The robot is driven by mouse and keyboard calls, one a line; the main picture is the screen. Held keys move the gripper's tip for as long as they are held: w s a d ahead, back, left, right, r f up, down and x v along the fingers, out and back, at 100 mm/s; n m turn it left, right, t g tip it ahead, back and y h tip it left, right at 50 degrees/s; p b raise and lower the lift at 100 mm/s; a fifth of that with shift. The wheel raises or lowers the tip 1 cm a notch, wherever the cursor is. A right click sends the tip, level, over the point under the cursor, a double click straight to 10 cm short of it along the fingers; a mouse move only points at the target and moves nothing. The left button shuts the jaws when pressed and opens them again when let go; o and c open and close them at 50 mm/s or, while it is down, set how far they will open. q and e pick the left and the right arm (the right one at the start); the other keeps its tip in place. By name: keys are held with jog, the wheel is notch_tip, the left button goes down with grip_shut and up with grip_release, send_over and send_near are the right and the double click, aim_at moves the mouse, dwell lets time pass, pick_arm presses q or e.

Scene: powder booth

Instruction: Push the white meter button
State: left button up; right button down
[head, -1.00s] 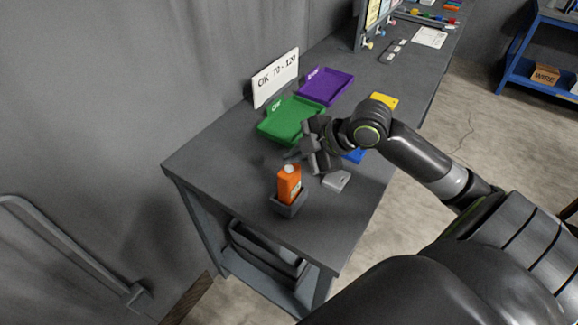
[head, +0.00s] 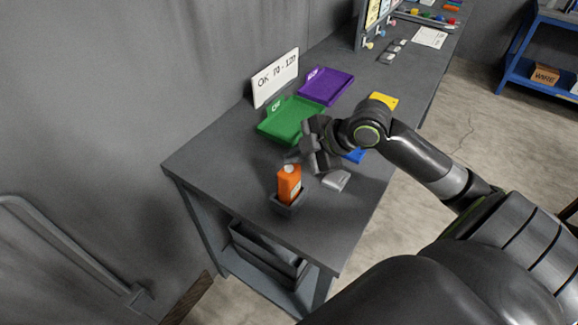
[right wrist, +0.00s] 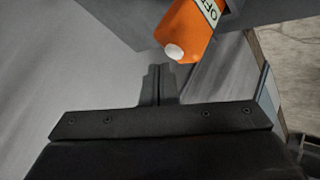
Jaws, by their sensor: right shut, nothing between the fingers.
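The orange meter (head: 289,186) stands upright in a small dark holder (head: 287,207) near the front of the grey bench. Its round white button (head: 289,169) is on top, and the button (right wrist: 174,51) shows large in the right wrist view, with an "OFF" label (right wrist: 210,12) on the meter. My right gripper (head: 293,156) is shut and empty, just behind and above the meter. In the right wrist view its fingertips (right wrist: 158,68) are close to the button, with a small gap in the picture. My left gripper is out of view.
A green tray (head: 272,133) and a purple tray (head: 326,93) lie behind the gripper, with an "OK 70-120" sign (head: 275,79) by the wall. A grey block (head: 336,181) lies right of the meter. Blue and yellow items sit beneath my arm. The bench's front left corner is clear.

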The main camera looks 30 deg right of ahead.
aim_at(294, 171)
jog(key=shift+f+b, duration=0.35)
jog(key=shift+f, duration=0.1)
jog(key=shift+f, duration=0.1)
dwell(0.4)
jog(key=shift+r+p, duration=0.55)
jog(key=shift+r, duration=0.1)
notch_tip(294, 171, up, 6)
jog(key=p, duration=0.5)
dwell(0.4)
